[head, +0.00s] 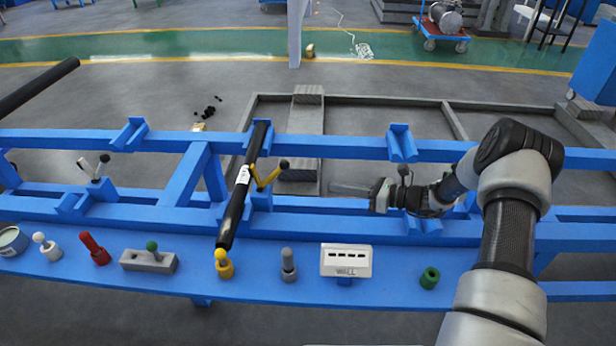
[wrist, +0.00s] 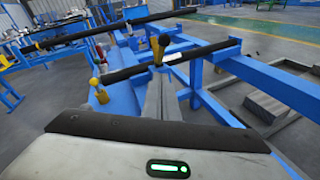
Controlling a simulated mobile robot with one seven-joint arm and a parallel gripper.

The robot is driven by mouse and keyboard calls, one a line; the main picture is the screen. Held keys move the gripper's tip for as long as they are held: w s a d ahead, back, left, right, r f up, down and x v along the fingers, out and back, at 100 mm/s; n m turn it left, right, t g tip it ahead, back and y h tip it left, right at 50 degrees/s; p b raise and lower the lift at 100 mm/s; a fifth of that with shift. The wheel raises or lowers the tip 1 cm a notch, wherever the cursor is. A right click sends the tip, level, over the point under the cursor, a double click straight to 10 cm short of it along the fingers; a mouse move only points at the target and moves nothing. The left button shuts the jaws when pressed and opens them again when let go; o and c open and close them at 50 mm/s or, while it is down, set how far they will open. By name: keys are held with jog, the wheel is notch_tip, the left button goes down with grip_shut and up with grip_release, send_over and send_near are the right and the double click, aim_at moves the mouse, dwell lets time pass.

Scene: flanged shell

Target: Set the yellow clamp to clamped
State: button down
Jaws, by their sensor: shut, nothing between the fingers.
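The yellow clamp (head: 265,183) stands on the blue frame beside a black pipe (head: 236,203) with a white label. Its yellow arms form a V, and the right one slants up to a dark knob. In the wrist view, the clamp's yellow handle and dark knob (wrist: 159,45) stand up just beyond my fingertips, in front of the pipe (wrist: 205,52). My gripper (head: 345,188) is shut and empty, to the right of the clamp and pointing left at it, with a visible gap. My shut fingers also show in the wrist view (wrist: 160,95).
Another clamp (head: 97,168) stands at the left. A blue rail (head: 340,148) runs behind.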

jog(key=shift+w+a+f, duration=0.1)
dwell(0.3)
jog(key=w+r+b+x, duration=0.1)
jog(key=r+x, duration=0.1)
jog(key=x, duration=1)
jog(key=shift+a+r, duration=0.3)
jog(key=shift+r, duration=0.1)
